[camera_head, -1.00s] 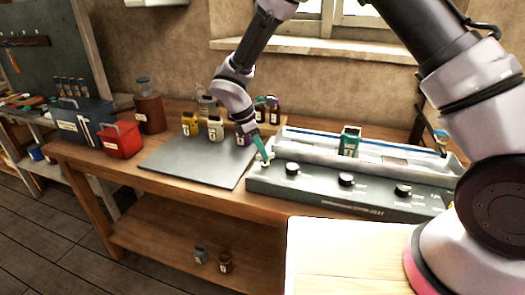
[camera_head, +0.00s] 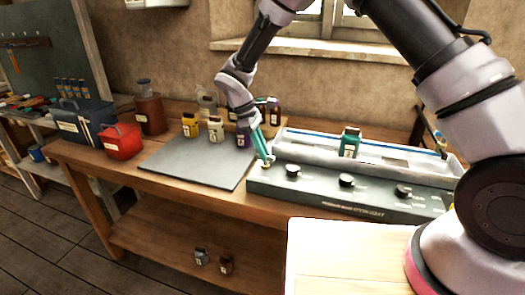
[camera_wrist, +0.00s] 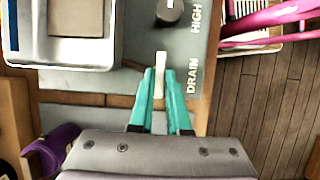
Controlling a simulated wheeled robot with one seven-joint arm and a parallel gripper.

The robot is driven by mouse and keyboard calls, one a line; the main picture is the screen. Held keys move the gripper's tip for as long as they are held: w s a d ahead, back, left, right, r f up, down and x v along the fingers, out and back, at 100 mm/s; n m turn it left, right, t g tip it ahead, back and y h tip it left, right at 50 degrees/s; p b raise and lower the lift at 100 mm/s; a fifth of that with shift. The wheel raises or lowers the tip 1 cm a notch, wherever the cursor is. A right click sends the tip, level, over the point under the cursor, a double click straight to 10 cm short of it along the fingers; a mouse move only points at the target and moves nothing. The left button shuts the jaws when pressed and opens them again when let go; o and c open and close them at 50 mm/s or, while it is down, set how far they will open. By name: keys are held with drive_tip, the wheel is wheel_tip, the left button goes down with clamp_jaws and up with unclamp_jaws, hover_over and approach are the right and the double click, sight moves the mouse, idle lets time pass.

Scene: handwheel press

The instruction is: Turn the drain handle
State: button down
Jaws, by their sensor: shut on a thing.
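The drain handle (camera_wrist: 160,62) is a small pale lever beside the printed word DRAIN in the wrist view. It stands on the grey front panel (camera_wrist: 197,50) of the machine. My gripper (camera_wrist: 160,80) has two teal fingers, one on each side of the lever, and is shut on it. The head view shows my gripper (camera_head: 265,158) at the left end of the machine's panel (camera_head: 325,192). There the handle is mostly hidden by the fingertips.
Black knobs (camera_head: 346,180) line the panel to the right. A purple bottle (camera_head: 243,138) is close behind my gripper, near yellow and white jars. The grey mat (camera_head: 185,163) is mostly clear.

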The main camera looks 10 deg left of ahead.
idle(0.3)
drive_tip(key=c, duration=0.9)
unclamp_jaws()
drive_tip(key=v, duration=1)
drive_tip(key=shift+a+r, duration=0.15)
drive_tip(key=shift+r, duration=0.25)
